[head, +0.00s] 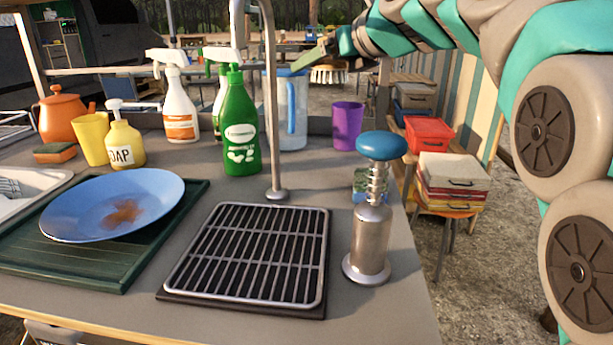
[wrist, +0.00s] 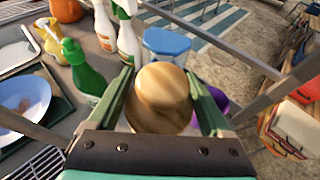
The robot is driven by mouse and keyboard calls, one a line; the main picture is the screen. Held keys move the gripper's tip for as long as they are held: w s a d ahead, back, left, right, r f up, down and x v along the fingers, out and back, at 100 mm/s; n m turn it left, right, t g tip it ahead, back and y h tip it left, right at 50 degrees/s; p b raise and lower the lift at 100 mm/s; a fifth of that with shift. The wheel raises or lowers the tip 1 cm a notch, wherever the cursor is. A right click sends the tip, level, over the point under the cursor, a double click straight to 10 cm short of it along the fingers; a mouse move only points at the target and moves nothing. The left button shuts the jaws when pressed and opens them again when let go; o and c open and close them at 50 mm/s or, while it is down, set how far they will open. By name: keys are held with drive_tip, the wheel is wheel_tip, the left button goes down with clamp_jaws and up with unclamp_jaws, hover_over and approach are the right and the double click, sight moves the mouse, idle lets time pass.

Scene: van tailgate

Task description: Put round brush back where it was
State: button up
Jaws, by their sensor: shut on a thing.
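The round brush (head: 328,75) has a wooden top and pale bristles that point down. My gripper (head: 322,50) is shut on it and holds it in the air over the back right of the counter, near the pitcher and purple cup. In the wrist view the brush's round wooden top (wrist: 162,92) fills the space between the two green fingers (wrist: 165,108). Its bristles are hidden there. The brush seems clear of the counter (head: 400,290) and touches nothing else that I can see.
A purple cup (head: 347,126), clear pitcher (head: 291,110), green bottle (head: 240,130) and spray bottle (head: 180,108) stand at the back. A thin pole (head: 270,100) rises behind the metal rack (head: 250,255). A blue-topped metal dispenser (head: 371,240) stands front right. A blue plate (head: 90,205) lies left.

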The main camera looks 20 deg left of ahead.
sight(298, 170)
drive_tip(key=s+a, duration=0.3)
drive_tip(key=shift+n+g+y, duration=0.3)
drive_tip(key=shift+n+g, duration=0.1)
wheel_tip(298, 170, down, 17)
drive_tip(key=b, duration=0.4)
drive_tip(key=shift+s+f, duration=0.1)
drive_tip(key=shift+s, duration=0.05)
drive_tip(key=shift+f, duration=0.1)
drive_tip(key=o, duration=1.2)
drive_tip(key=shift+c, duration=0.2)
